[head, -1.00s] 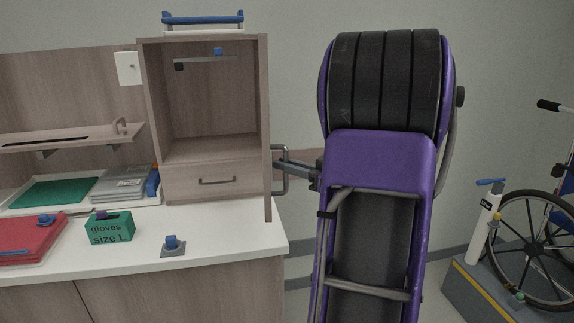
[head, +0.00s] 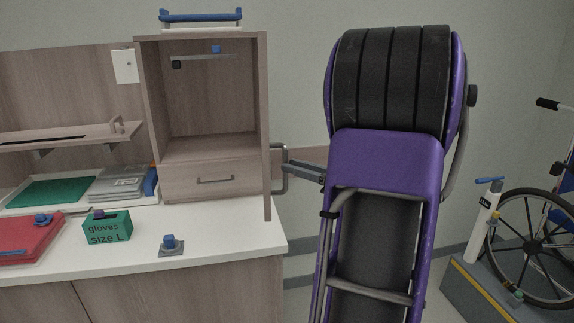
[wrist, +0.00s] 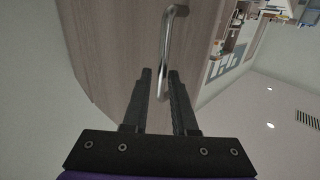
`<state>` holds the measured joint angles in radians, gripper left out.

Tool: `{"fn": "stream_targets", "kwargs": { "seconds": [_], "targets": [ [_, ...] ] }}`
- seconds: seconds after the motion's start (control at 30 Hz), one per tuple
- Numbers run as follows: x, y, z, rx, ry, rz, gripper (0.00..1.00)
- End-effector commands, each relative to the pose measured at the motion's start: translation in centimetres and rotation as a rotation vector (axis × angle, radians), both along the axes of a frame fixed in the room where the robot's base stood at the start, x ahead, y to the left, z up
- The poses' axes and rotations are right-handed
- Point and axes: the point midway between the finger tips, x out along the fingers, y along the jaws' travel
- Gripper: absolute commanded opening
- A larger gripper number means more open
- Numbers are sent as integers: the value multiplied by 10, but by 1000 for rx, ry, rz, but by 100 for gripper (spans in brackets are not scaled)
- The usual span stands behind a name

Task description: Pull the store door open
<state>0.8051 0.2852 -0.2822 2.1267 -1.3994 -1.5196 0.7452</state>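The store door (head: 267,125) stands open at the right side of the wooden cabinet (head: 205,150), nearly edge-on in the head view. The inside of the cabinet shows. The door's metal handle (head: 285,168) is on its right-hand face. In the wrist view, the door's wooden face (wrist: 115,45) fills the upper left and the bar handle (wrist: 167,45) runs down toward my fingers. My gripper (wrist: 160,72) is open, its two fingers apart with the handle's lower end appearing between them. Whether a finger touches the handle is unclear. In the head view, my gripper (head: 300,170) is beside the handle.
The counter (head: 225,245) below holds a green glove box (head: 107,228), a small blue-knobbed piece (head: 171,245) and red folders (head: 25,240). A wheelchair (head: 535,235) stands on a grey platform at the right. Free floor shows between counter and platform.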

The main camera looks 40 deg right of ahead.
Motion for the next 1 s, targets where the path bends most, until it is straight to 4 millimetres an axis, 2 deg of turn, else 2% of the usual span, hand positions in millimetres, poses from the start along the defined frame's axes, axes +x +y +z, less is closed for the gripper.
{"fn": "stream_targets", "kwargs": {
  "seconds": [0.3, 0.5, 0.7, 1.0],
  "targets": [
    [-75, -28, 0, -2, -1, -7, 26],
    [-113, -40, 0, -1, 1, -5, 26],
    [-131, -46, 0, -1, 0, -2, 26],
    [-134, -47, 1, -2, -1, -1, 26]
  ]
}}
